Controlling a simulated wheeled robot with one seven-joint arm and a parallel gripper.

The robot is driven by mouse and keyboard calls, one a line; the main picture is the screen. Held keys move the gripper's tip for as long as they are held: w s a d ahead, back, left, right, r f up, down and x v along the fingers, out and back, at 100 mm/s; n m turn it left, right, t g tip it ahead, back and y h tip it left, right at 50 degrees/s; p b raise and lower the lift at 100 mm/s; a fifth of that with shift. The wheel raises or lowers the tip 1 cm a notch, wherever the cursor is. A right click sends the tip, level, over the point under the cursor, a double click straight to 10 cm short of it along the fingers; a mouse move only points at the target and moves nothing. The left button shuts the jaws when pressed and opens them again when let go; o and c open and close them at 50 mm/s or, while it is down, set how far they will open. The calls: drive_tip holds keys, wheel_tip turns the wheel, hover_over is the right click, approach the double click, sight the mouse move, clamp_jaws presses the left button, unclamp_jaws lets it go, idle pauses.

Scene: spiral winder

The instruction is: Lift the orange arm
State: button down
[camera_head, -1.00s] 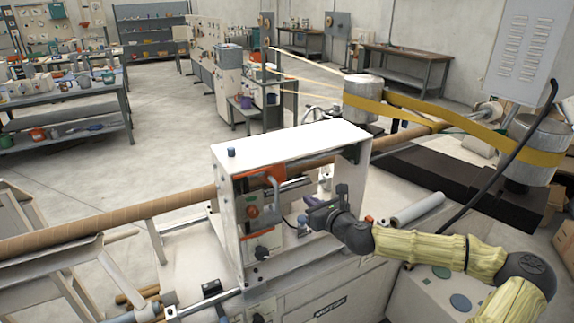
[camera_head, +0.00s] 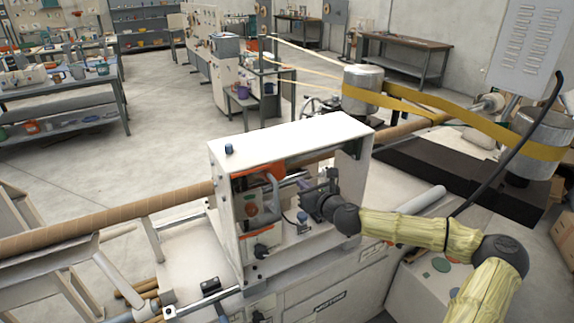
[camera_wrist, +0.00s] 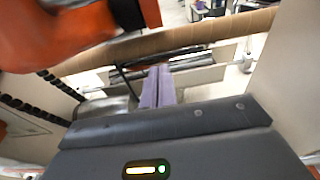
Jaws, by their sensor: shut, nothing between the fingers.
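The orange arm (camera_head: 262,174) is a curved orange piece inside the white box-shaped frame (camera_head: 300,134) of the winder, in the head view. In the wrist view the orange arm (camera_wrist: 60,35) is large and blurred at the upper left. My gripper (camera_head: 303,185) reaches into the frame from the right, a little right of the orange arm and apart from it. In the wrist view the purple fingers of my gripper (camera_wrist: 160,72) are together with nothing between them. They point toward the cardboard tube (camera_wrist: 190,35). Part of the orange arm is hidden by the frame.
The long brown tube (camera_head: 110,218) runs through the frame. Yellow belts (camera_head: 450,115) wrap two metal drums behind it on the right. A black cable (camera_head: 505,160) hangs near my arm. The frame's walls and roof enclose the space around my gripper.

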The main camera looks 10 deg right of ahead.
drive_tip(key=w+a+r+p, duration=0.1)
drive_tip(key=w+a+p, duration=0.2)
drive_tip(key=w, duration=0.6)
drive_tip(key=shift+r, duration=0.2)
